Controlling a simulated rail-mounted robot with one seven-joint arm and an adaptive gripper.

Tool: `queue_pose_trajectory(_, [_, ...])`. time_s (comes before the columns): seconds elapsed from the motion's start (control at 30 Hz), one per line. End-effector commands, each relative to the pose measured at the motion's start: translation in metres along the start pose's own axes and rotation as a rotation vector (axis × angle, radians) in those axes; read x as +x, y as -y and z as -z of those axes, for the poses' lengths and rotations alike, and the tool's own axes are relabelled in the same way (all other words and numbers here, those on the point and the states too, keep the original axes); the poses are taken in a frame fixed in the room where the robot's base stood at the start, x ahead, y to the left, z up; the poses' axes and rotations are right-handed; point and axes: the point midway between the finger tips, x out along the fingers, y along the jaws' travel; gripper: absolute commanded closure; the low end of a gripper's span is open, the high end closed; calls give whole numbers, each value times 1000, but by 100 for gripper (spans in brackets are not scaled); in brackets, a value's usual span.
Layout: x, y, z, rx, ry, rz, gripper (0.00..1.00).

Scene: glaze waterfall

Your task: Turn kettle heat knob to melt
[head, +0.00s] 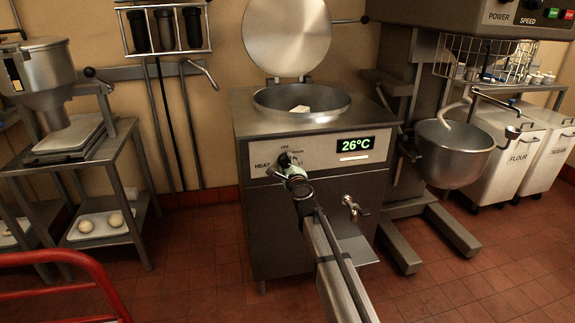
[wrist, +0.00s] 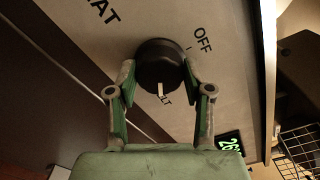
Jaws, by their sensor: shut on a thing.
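The steel kettle (head: 262,104) stands in the middle of the head view with its lid up. Its black round heat knob (head: 284,158) is on the front panel, below the OFF mark. In the wrist view the knob (wrist: 160,62) sits between the fingers of my gripper (wrist: 158,76), which is shut on it from both sides. The knob's white pointer line points down in that view, toward a partly hidden label ending in "LT". The OFF mark lies to the upper right. My gripper (head: 291,166) covers part of the knob in the head view.
The kettle's display (head: 355,145) reads 26°C. A pale block (head: 300,109) lies in the kettle bowl. A tap (head: 352,207) sticks out below the panel. A mixer bowl (head: 452,155) stands to the right, a steel cart (head: 128,128) to the left. A red rail (head: 75,258) is at lower left.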

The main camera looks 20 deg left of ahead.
Motion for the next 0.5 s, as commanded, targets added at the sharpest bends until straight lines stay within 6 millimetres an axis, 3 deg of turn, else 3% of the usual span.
queue_pose_trajectory(0.5, [3,3,-1,57,0,3,84])
